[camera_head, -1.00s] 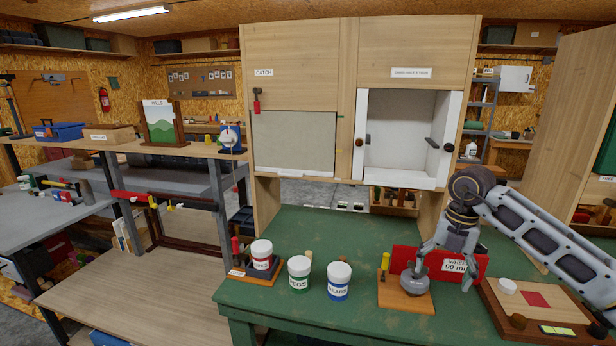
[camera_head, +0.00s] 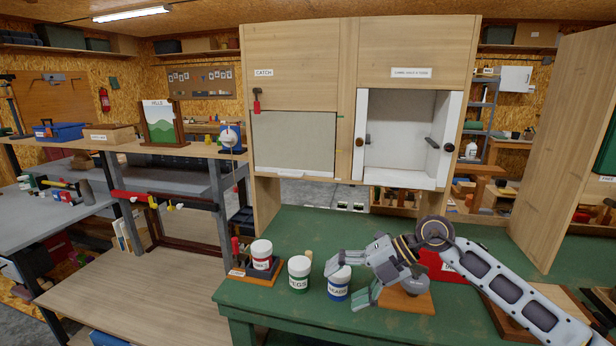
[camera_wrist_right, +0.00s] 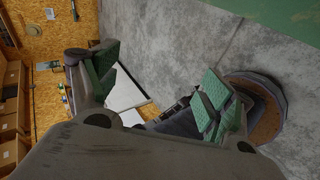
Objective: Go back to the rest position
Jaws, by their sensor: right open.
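My right gripper (camera_head: 348,280) is open and empty over the front of the green bench (camera_head: 440,325). Its fingers point left and cross in front of the jar marked with a blue band (camera_head: 338,292); I cannot tell whether they touch it. The fingers also show apart in the right wrist view (camera_wrist_right: 158,88), with grey floor beyond. The arm covers most of the red wheel sign (camera_head: 432,262) and part of the wooden block with a grey knob (camera_head: 405,300). My left gripper is not in view.
A green-banded jar (camera_head: 299,275) and a red-banded jar (camera_head: 261,255) on a wooden stand are left of the gripper. A wooden cabinet (camera_head: 345,60) with an open white compartment (camera_head: 395,135) stands behind. The bench's back middle is clear.

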